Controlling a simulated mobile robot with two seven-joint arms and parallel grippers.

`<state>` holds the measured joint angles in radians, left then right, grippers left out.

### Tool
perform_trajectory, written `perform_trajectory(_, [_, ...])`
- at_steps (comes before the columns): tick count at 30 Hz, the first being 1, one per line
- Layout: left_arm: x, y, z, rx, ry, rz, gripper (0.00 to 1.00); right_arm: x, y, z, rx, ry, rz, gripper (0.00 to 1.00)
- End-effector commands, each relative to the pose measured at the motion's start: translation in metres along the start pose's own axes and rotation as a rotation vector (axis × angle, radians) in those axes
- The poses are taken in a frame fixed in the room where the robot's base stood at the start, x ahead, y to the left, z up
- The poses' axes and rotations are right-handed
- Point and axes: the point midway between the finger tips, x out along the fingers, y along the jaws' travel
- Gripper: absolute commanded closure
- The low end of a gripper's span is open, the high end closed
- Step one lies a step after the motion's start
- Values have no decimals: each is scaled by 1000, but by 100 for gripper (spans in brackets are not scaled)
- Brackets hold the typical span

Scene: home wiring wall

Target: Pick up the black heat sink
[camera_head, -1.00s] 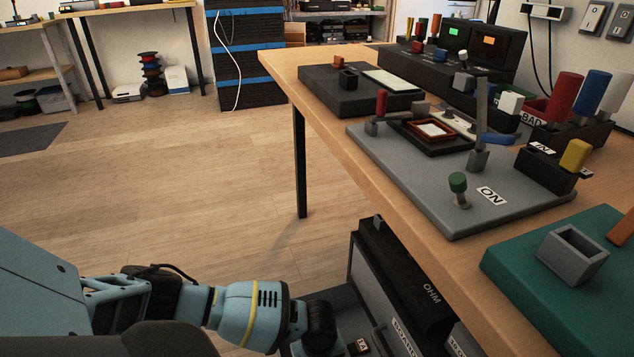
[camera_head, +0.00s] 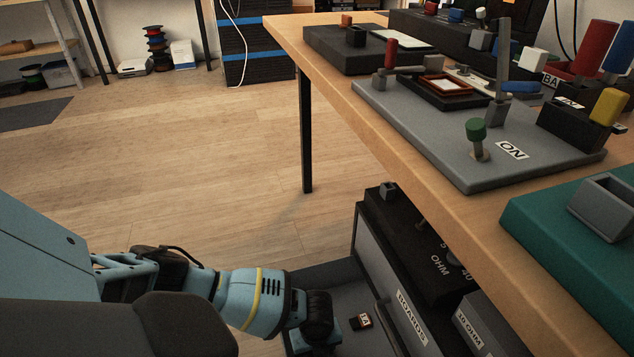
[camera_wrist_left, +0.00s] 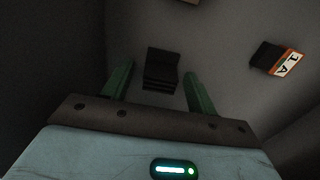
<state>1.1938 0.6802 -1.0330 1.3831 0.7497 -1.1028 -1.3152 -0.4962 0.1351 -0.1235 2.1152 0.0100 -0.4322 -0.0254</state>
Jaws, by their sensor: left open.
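The black heat sink (camera_wrist_left: 161,68), a small dark block with ridges along its near side, lies on the grey floor of an open drawer in the left wrist view. My left gripper (camera_wrist_left: 157,80) is open, with its two green fingers on either side of the heat sink and a gap to each. I cannot tell how far above it the fingertips are. In the head view my left wrist reaches down into the drawer (camera_head: 335,275), and the heat sink and fingers are hidden there. My right gripper is not in view.
A small black part with an orange-edged "1 A" label (camera_wrist_left: 278,60) lies right of the fingers; it also shows in the head view (camera_head: 361,321). The drawer sides rise close around the gripper. Labelled boxes (camera_head: 405,290) and the wooden bench edge (camera_head: 430,195) stand to the right.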

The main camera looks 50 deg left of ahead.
Motion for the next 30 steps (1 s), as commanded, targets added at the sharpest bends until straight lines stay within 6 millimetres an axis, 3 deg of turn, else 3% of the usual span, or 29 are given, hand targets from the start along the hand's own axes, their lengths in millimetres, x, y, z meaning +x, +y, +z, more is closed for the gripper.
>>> perform_trajectory(2, [-1, 0, 0, 0, 0, 0, 44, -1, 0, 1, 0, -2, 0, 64])
perform_trajectory(12, [-1, 0, 0, 0, 0, 0, 89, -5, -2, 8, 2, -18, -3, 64])
perform_trajectory(22, [-7, 0, 0, 0, -1, -1, 90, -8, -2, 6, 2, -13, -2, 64])
perform_trajectory(30, [-55, -1, 1, 0, -2, -4, 90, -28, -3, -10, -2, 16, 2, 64])
